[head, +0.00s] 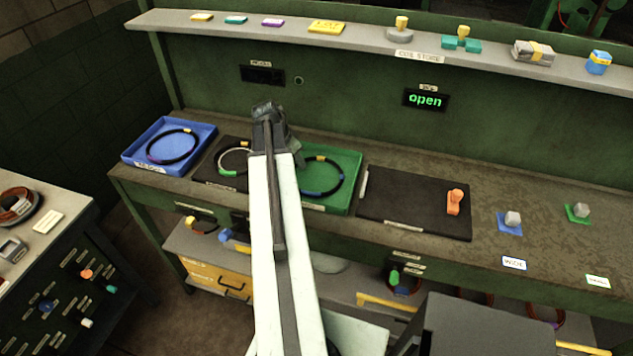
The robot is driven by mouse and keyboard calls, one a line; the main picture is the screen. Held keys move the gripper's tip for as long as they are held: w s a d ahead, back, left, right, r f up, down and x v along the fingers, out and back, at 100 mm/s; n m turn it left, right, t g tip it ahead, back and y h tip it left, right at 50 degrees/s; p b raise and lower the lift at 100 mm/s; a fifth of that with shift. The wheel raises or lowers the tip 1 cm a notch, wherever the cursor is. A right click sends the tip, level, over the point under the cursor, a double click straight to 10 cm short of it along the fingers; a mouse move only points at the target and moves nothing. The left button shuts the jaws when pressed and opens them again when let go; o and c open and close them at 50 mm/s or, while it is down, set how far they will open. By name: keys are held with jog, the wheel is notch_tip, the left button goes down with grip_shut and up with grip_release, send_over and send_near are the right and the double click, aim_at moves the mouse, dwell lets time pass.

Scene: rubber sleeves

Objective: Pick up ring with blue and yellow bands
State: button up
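A dark ring (341,174) lies in the green tray (345,205). It shows a yellow band at its far side and what looks like a blue band at its near left; my arm hides part of its left side. Another dark ring (148,151) lies in the blue tray (205,132) at the left, with small bands whose colours are hard to tell. My gripper (268,108) is at the far end of my raised arm, between the two trays in the picture. Its fingers are too small and dark to read, and no ring shows in it.
A ring with white and green parts (222,158) lies on a dark mat, partly behind my arm. A black mat (400,205) holds an orange piece (454,201) at right. A shelf (365,42) with small blocks runs above the bench. A green "open" display (426,100) is on the back wall.

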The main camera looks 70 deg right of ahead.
grip_shut()
dwell(1.4)
